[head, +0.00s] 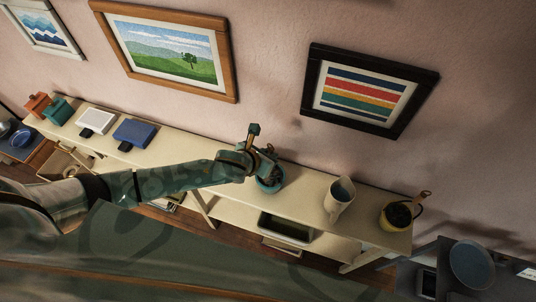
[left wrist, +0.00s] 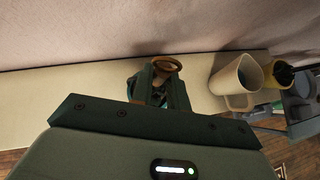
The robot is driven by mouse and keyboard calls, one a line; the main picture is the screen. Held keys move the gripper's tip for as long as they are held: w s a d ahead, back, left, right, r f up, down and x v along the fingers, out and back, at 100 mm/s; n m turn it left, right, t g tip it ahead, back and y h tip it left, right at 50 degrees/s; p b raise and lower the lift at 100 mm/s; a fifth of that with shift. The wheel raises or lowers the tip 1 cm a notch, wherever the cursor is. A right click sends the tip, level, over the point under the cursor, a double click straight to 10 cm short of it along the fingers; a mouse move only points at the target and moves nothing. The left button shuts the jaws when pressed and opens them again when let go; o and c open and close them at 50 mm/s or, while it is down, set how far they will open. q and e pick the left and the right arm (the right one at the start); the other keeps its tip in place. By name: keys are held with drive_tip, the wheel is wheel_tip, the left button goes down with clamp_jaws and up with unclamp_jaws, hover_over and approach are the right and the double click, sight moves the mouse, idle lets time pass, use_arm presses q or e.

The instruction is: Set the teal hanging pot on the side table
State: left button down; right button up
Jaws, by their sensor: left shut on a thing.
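The teal hanging pot (head: 271,185) is at the middle of the long cream console table, held from above. My left gripper (head: 266,160) is shut on its upper part. I cannot tell whether the pot touches the tabletop or hangs just above it. In the left wrist view a tan ring (left wrist: 165,63) stands between the fingers (left wrist: 160,88), which hide most of the pot. A low grey side table (head: 440,260) stands at the lower right. My right gripper is not in view.
On the cream console table (head: 305,183), a white pitcher (head: 340,197) and a yellow hanging pot (head: 397,214) stand right of the teal pot. A blue box (head: 134,132) and a white box (head: 96,118) lie to the left. A blue plate (head: 471,265) occupies the grey table.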

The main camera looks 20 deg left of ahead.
use_arm(q)
drive_tip(key=shift+f, duration=0.1)
drive_tip(key=c, duration=1.4)
unclamp_jaws()
drive_tip(key=shift+f, duration=0.1)
drive_tip(key=shift+o, duration=0.2)
